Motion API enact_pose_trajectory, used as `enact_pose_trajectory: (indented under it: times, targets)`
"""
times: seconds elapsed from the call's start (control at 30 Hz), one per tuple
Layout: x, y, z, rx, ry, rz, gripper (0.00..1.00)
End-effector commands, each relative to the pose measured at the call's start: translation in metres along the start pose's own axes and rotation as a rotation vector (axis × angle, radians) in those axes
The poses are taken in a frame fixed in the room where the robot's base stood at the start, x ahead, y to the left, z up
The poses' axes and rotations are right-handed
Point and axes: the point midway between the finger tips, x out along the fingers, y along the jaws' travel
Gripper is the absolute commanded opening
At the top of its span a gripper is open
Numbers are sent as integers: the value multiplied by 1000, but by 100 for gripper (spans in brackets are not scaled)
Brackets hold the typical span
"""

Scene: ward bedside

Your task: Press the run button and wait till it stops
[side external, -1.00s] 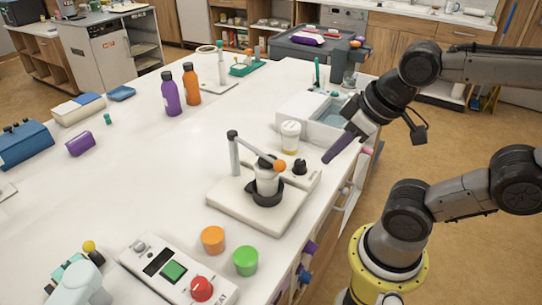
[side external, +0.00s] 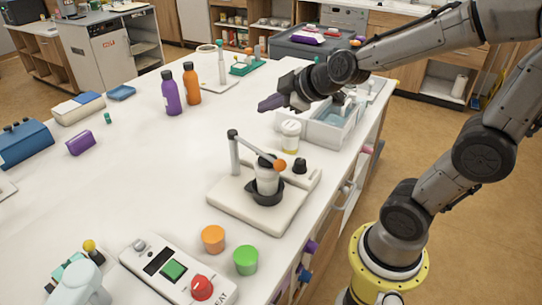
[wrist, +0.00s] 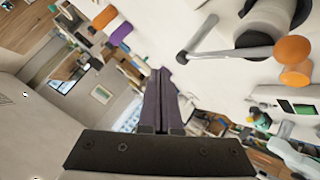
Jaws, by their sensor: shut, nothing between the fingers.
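A white control box (side external: 190,289) lies at the near edge of the bench in the side view. It has a dark display (side external: 158,261), a square green button (side external: 174,271) and a round red knob (side external: 202,288). I cannot read a run label. The box also seems to show at the right of the wrist view (wrist: 307,108), small and tilted. My gripper (side external: 268,104) is shut and empty, with dark purple fingers. It is above the bench at the far side of the lever device, well away from the green button. The shut fingers also show in the wrist view (wrist: 160,75).
A lever device (side external: 258,206) with an orange ball stands mid-bench. Orange (side external: 213,239) and green (side external: 246,260) cups stand between it and the box. A lidded jar (side external: 290,137) and a tray (side external: 330,122) are below my arm. Purple (side external: 170,94) and orange (side external: 190,84) bottles stand farther back.

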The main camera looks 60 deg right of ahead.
Motion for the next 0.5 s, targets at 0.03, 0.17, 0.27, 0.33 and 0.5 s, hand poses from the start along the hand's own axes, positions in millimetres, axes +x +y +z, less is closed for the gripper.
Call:
enact_pose_trajectory:
  times: [0.03,0.17,0.27,0.33,0.5]
  targets:
    - [14,7,11,-1,-33,14,0]
    - [40,16,35,26,-103,30,0]
    - [51,15,52,56,-150,14,0]
    - [56,14,60,66,-172,6,0]
    - [58,15,67,76,-189,4,0]
